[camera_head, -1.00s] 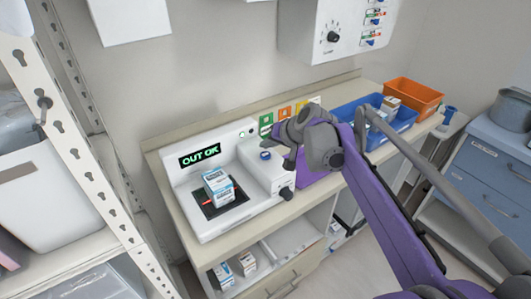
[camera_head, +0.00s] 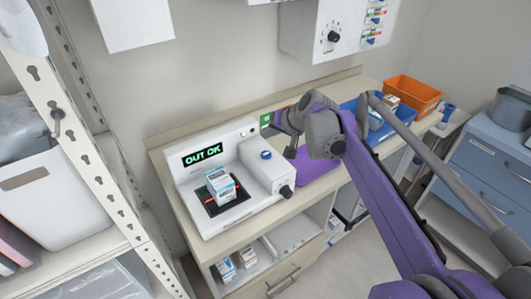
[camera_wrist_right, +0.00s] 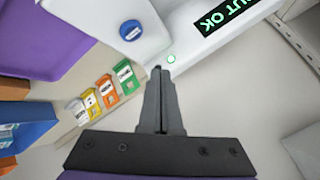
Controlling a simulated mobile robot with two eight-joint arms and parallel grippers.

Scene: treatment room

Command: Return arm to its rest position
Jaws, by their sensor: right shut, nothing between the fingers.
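My right arm (camera_head: 385,195), purple with grey joints, reaches in from the lower right over the counter in the head view. Its right gripper (camera_head: 290,150) is beside the right end of the white scanner machine, above the counter, partly hidden by its own wrist. In the right wrist view the gripper (camera_wrist_right: 159,72) is shut, fingers together and empty, with the machine's edge beyond the tips. The white machine (camera_head: 228,135) shows "OUT OK" in green. A small white and blue box (camera_head: 220,186) stands on its dark plate, with a red light line across it. My left gripper is not in view.
A purple tray (camera_head: 316,170) lies right of the machine, with a blue bin (camera_head: 392,132) and an orange bin (camera_head: 413,93) beyond. A metal shelf rack (camera_head: 100,165) stands at left, a blue drawer cabinet (camera_head: 485,165) at right. A control box (camera_head: 310,35) hangs above.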

